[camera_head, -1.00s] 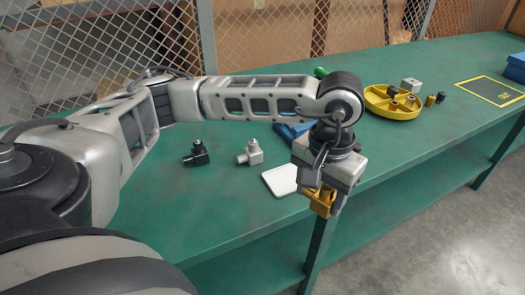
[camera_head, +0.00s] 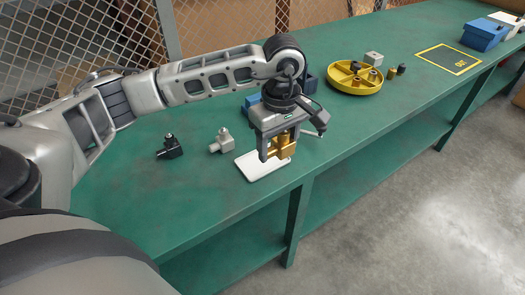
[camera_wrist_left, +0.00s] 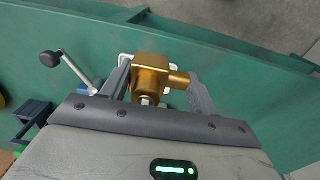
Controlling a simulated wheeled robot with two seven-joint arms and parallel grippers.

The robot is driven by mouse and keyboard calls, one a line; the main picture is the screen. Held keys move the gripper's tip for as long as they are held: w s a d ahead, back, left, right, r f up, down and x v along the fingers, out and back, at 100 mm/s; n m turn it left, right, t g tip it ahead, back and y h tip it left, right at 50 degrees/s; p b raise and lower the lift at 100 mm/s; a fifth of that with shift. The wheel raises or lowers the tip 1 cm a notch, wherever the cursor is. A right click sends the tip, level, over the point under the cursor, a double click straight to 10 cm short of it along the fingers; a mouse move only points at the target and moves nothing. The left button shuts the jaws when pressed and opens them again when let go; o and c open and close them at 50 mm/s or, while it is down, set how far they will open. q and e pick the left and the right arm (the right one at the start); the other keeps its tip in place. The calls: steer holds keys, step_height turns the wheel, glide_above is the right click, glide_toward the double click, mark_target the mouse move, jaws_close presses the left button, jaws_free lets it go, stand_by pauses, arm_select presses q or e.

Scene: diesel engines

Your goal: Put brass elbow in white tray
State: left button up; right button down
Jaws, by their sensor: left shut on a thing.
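The brass elbow (camera_head: 284,146) is gripped between the fingers of my left gripper (camera_head: 278,150). In the left wrist view the brass elbow (camera_wrist_left: 150,76) is a gold block with a side stub, set between the two fingers (camera_wrist_left: 158,92). The flat white tray (camera_head: 254,171) lies near the bench's front edge, and the held elbow appears over its right part. The gripper and elbow hide part of the tray. I cannot tell whether the elbow touches it. My right gripper is not in view.
A black fitting (camera_head: 170,149) and a grey fitting (camera_head: 222,142) stand left of the tray. A yellow round divided tray (camera_head: 345,86) holds small parts, with a grey block (camera_head: 374,59) behind it. A blue box (camera_head: 484,37) stands far right. The green bench's (camera_head: 210,205) front left is clear.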

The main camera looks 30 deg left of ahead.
arm_select(q)
steer(key=w+a+f, duration=0.1)
steer(key=a+f, duration=0.1)
steer(key=w+a+f, duration=0.1)
steer(key=a+f, duration=0.1)
steer(key=w+a+f, duration=0.1)
steer(key=a+f, duration=0.1)
steer(key=shift+w, duration=0.4)
steer(key=shift+w+a+f, duration=0.25)
steer(key=shift+a+f, duration=0.2)
steer(key=shift+f, duration=1.8)
steer(key=o, duration=1.2)
